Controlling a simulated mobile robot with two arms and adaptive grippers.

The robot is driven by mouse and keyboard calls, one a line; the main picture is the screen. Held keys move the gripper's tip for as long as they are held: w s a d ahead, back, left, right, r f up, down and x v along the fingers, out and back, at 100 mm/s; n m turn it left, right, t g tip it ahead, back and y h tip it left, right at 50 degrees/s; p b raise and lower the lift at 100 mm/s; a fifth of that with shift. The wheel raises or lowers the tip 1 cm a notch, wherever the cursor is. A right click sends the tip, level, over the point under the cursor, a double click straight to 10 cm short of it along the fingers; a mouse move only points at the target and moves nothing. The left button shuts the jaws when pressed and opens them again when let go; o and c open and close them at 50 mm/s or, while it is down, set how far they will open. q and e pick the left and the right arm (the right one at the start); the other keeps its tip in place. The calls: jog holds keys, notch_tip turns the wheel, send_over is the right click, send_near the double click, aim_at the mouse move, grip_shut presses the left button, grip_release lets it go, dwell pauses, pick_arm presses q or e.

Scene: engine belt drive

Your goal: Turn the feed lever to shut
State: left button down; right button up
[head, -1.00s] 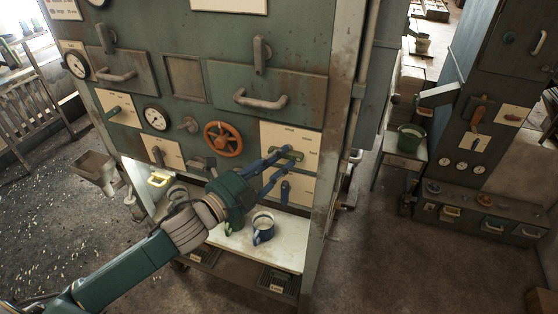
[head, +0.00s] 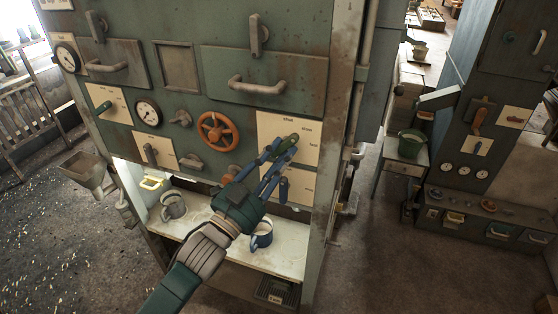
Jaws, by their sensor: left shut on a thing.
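The feed lever (head: 291,137) has a dark green handle on a cream plate (head: 311,157) with small labels, on the right of the green cabinet front. The top label seems to read "shut". The lever is tilted, its free end up and to the right, between the upper labels. My left gripper (head: 282,148) reaches up from below with its blue fingers shut on the handle. The fingers and hand partly hide the lever's pivot. My right gripper is not in view.
A blue-handled lever (head: 283,188) sits on the plate just below, close to my fingers. An orange handwheel (head: 217,130) is to the left.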

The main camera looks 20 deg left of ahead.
pick_arm(q)
jog(key=n+y, duration=0.1)
jog(key=n, duration=0.1)
jog(key=n+t+y+b, duration=0.1)
jog(key=n, duration=0.2)
jog(key=shift+d+f, duration=0.1)
jog(key=shift+d, duration=0.05)
jog(key=n+y, duration=0.1)
jog(key=n, duration=0.2)
jog(key=n+t+y, duration=0.1)
jog(key=n+y, duration=0.1)
jog(key=n, duration=0.1)
jog(key=shift+d, duration=0.2)
jog(key=shift+n, duration=0.6)
jog(key=c, duration=1.4)
grip_release()
jog(key=shift+c, duration=0.2)
jog(key=v, duration=1.2)
jog(key=shift+d, duration=0.2)
